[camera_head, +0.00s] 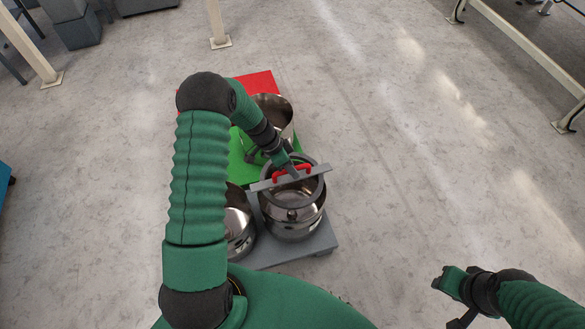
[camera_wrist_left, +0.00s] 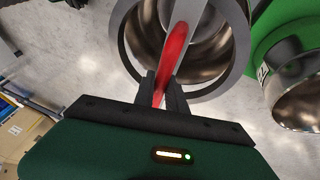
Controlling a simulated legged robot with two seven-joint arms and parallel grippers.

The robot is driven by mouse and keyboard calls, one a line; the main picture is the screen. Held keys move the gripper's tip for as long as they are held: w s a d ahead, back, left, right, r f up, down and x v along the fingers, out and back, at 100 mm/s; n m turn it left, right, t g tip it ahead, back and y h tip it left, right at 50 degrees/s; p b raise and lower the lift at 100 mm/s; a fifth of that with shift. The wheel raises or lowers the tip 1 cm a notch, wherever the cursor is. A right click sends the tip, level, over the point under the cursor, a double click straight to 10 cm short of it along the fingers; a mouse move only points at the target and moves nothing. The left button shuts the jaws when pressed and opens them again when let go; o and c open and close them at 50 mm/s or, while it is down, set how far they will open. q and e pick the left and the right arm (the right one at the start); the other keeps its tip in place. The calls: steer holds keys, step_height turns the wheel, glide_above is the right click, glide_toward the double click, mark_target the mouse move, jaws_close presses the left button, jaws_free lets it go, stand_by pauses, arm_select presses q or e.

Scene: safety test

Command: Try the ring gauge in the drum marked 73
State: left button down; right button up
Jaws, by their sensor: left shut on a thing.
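The ring gauge is a grey ring with a flat cross bar (camera_head: 318,171) and a red handle, which also shows in the left wrist view (camera_wrist_left: 172,62). My left gripper (camera_head: 292,172) is shut on the red handle. The ring is over the mouth of the front right steel drum (camera_head: 292,222); I cannot tell whether it touches the rim. A second steel drum (camera_head: 239,225) stands to its left, partly behind my arm. A third drum (camera_head: 279,110) stands behind. No number 73 is readable. My right gripper (camera_head: 446,301) is at the lower right, away from the drums.
The drums stand on a low platform with grey (camera_head: 318,241), green (camera_head: 236,160) and red (camera_head: 262,82) parts. The concrete floor to the right is clear. Tables with pale legs (camera_head: 525,50) stand at the upper right and upper left.

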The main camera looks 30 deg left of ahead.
mark_target(292, 178)
arm_select(q)
steer(key=shift+f+b, duration=2.05)
steer(key=shift+f, duration=0.7)
steer(key=c, duration=1.3)
jaws_free()
steer(key=d+p+v, duration=0.1)
steer(key=p+v, duration=0.2)
steer(key=v, duration=0.4)
steer(key=w+r+p+v, duration=0.1)
steer(key=p+v, duration=0.3)
steer(key=v, duration=0.4)
steer(key=d+p+v, duration=0.1)
steer(key=p+v, duration=0.2)
steer(key=v, duration=0.5)
steer(key=shift+w+d+r+p, duration=0.2)
steer(key=shift+d+r+p, duration=0.05)
steer(key=shift+d+p, duration=0.15)
